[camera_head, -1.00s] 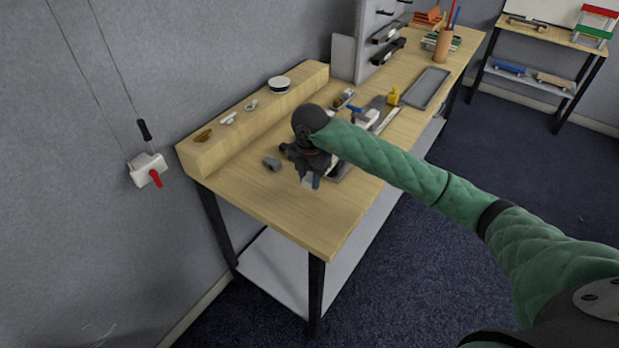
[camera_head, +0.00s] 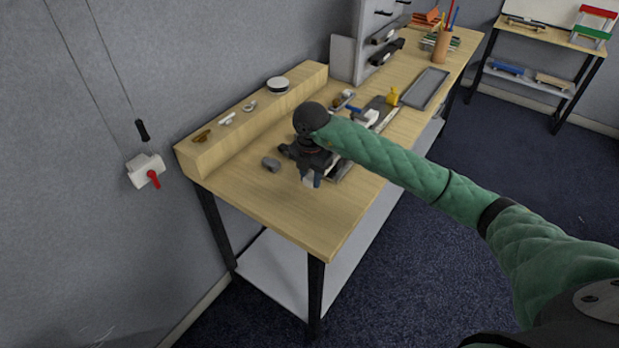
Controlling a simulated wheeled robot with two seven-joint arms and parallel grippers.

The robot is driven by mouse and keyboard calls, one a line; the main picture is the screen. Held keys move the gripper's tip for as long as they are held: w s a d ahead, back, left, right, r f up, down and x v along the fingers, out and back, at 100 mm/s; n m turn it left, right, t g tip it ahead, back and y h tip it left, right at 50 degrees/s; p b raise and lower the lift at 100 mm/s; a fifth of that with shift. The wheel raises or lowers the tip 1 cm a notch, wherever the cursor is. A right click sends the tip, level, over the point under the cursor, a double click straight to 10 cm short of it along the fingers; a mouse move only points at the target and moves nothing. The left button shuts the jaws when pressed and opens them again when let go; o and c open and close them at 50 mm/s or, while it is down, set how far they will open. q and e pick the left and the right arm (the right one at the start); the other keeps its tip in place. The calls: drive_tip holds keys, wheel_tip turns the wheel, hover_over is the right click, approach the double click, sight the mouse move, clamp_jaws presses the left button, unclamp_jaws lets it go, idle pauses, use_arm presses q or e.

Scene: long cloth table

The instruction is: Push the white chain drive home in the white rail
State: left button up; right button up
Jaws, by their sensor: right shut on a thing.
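My right gripper (camera_head: 311,180) points down over the near part of the wooden table (camera_head: 265,208). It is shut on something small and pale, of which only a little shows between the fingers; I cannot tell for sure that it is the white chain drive. A pale strip (camera_head: 386,120), possibly the white rail, lies on the table beyond my right arm and is partly hidden by it. My left gripper is not in view.
A wooden ledge (camera_head: 215,153) along the wall carries small parts and a round white-and-black tin (camera_head: 278,85). A grey tray (camera_head: 429,88) and a yellow object (camera_head: 393,97) are farther back. The table's near corner is clear.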

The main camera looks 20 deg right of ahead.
drive_tip(key=shift+w+d+b, duration=0.5)
drive_tip(key=shift+w+d, duration=0.35)
drive_tip(key=shift+d, duration=0.25)
drive_tip(key=o, duration=1.1)
drive_tip(key=shift+c, duration=0.2)
